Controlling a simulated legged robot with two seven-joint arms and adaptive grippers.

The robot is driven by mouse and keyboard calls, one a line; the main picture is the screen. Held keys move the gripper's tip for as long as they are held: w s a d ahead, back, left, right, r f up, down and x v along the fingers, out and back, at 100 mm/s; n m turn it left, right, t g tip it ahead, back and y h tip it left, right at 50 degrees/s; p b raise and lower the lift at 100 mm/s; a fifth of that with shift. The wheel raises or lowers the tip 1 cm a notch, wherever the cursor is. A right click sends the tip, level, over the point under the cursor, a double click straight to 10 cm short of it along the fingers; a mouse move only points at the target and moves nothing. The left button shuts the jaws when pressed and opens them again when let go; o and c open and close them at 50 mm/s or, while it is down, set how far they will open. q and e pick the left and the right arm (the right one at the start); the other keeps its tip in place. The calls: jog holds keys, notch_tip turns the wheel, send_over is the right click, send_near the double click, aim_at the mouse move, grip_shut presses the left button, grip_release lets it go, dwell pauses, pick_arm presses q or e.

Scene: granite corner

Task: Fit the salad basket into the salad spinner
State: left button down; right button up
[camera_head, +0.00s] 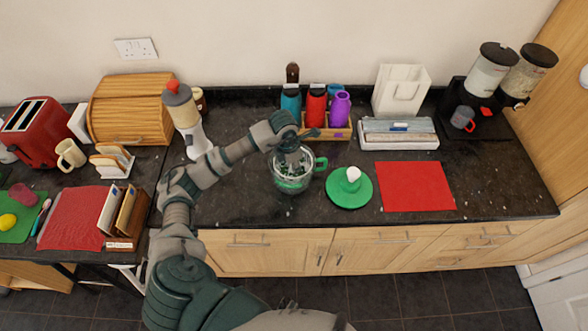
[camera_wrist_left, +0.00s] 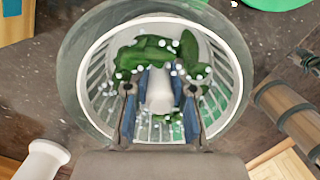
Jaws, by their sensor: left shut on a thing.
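The salad spinner bowl (camera_head: 284,187) is clear with a green handle and stands on the dark counter. The white slatted salad basket (camera_wrist_left: 236,70) holds green leaves and has a white central post (camera_wrist_left: 159,92). In the left wrist view the clear bowl rim (camera_wrist_left: 72,45) surrounds the basket, with a wider gap at the upper left. I cannot tell whether the basket rests on the bowl's bottom. My left gripper (camera_head: 296,163) reaches down over the bowl. Its fingers (camera_wrist_left: 160,105) are shut on the basket's central post. My right gripper is not in view.
A green lid with a white knob (camera_head: 349,188) lies right of the bowl, beside a red mat (camera_head: 415,186). Coloured bottles in a wooden rack (camera_head: 336,133) stand behind. A grey and white grinder-like bottle (camera_head: 186,115) stands at the left. Counter between bowl and front edge is clear.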

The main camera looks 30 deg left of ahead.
pick_arm(q)
notch_tip(320, 180, up, 16)
jog(key=f, duration=0.1)
jog(key=shift+m, duration=0.3)
jog(key=f+b, duration=0.4)
jog(key=f, duration=0.1)
jog(key=shift+w+a+f+b, duration=0.1)
jog(key=shift+a+f+b, duration=0.1)
jog(key=shift+b, duration=0.2)
jog(key=shift+f+b, duration=0.35)
jog(key=shift+f, duration=0.15)
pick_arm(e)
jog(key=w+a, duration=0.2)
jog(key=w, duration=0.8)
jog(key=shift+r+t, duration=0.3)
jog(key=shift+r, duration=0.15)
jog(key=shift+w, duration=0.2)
pick_arm(q)
jog(key=shift+p, duration=0.3)
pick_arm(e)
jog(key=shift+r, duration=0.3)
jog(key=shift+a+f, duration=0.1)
